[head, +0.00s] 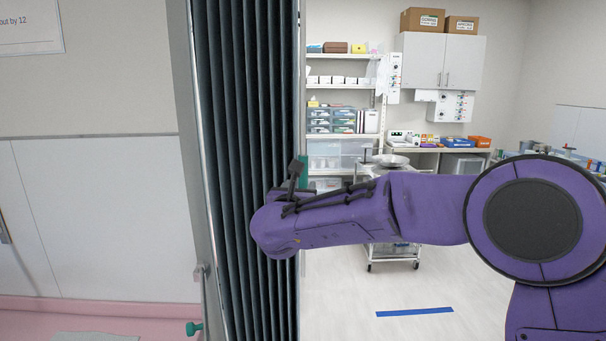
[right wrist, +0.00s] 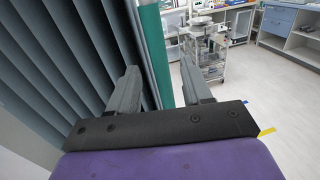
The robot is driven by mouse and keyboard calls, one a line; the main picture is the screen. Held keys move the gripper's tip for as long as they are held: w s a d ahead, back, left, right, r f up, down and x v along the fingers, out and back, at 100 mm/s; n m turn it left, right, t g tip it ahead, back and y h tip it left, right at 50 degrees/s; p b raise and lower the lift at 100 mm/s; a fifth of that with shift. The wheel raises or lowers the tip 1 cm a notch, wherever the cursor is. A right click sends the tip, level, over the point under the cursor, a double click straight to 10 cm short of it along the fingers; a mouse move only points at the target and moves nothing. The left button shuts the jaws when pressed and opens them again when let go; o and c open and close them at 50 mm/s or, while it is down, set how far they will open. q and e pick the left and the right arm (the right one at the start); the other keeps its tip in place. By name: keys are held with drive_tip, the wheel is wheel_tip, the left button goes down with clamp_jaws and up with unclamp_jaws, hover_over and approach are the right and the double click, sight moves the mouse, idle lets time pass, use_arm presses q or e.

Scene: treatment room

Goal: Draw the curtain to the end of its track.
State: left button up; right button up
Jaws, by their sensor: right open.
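The dark grey pleated curtain (head: 240,120) hangs bunched at the left of the doorway in the head view. It fills the left of the right wrist view (right wrist: 55,65). A pale leading edge (head: 302,60) carries a teal handle (head: 303,172), partly hidden behind my right arm. In the right wrist view, the upright teal handle (right wrist: 154,45) stands between the open fingers of my right gripper (right wrist: 159,76). I cannot tell whether either finger touches it. In the head view, my arm hides most of this gripper. My left gripper is not in view.
A metal post (head: 203,150) with a teal knob (head: 193,328) stands left of the curtain. To the right, the opening shows clear floor with blue tape (head: 414,312), a wheeled trolley (head: 391,255), shelves (head: 345,88) and wall cabinets (head: 440,62).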

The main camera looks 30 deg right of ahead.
sight(302, 182)
drive_tip(key=p+x, duration=0.2)
drive_tip(key=x, duration=0.4)
drive_tip(key=shift+w+d+f, duration=0.1)
drive_tip(key=shift+w+f, duration=0.05)
drive_tip(key=shift+w, duration=0.3)
drive_tip(key=shift+s, duration=0.15)
clamp_jaws()
